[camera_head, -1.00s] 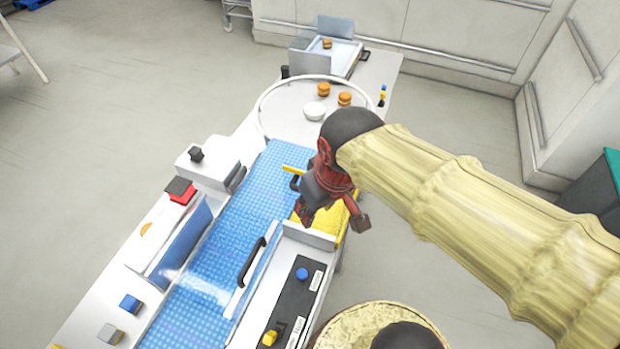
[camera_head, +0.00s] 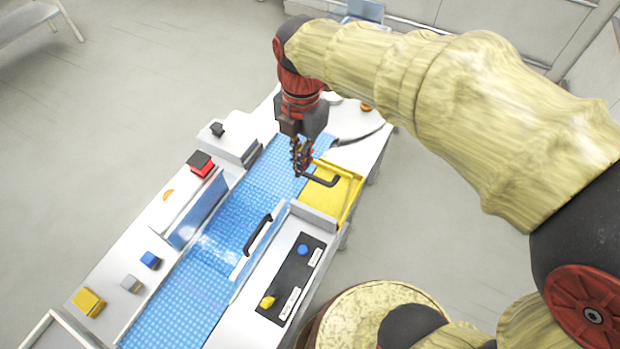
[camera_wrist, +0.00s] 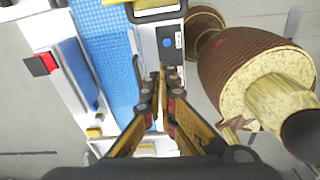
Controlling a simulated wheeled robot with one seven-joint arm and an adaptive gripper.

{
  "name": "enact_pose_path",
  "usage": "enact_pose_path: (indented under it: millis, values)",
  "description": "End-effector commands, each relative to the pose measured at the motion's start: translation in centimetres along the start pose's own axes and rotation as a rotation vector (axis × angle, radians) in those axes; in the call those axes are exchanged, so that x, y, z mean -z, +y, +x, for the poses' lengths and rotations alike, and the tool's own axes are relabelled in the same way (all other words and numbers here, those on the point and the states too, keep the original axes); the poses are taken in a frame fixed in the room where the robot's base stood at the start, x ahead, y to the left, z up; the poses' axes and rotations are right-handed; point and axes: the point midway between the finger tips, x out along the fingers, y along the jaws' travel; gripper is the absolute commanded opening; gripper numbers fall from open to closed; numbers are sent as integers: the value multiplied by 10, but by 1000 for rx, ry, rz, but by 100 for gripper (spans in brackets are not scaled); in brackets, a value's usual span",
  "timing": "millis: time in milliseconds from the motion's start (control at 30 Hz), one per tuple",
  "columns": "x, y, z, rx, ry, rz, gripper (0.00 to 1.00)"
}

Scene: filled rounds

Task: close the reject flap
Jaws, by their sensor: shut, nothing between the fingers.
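The yellow reject flap (camera_head: 345,172) stands at the right edge of the blue belt, above a yellow chute (camera_head: 322,199), in the head view. A black bar handle (camera_head: 322,181) is on the flap's near side. My gripper (camera_head: 302,173) points down beside the left end of this handle, over the belt's edge. Its fingers are shut with nothing between them. I cannot tell whether they touch the handle or flap. In the wrist view my gripper (camera_wrist: 160,78) has its fingertips together, and part of the flap is hard to make out.
The blue belt (camera_head: 215,245) runs past, with a black-handled guard (camera_head: 258,235) at its right. A control panel (camera_head: 292,280) with a blue and a yellow knob lies nearer. Blue, grey and yellow blocks sit at left.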

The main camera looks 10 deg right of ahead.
Motion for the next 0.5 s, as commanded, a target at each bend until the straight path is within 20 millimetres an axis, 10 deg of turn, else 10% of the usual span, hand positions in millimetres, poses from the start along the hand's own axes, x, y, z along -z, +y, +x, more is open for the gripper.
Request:
enact_pose_path:
  millis: [500]
  values:
    - [1,-2,53,5,3,-81,0]
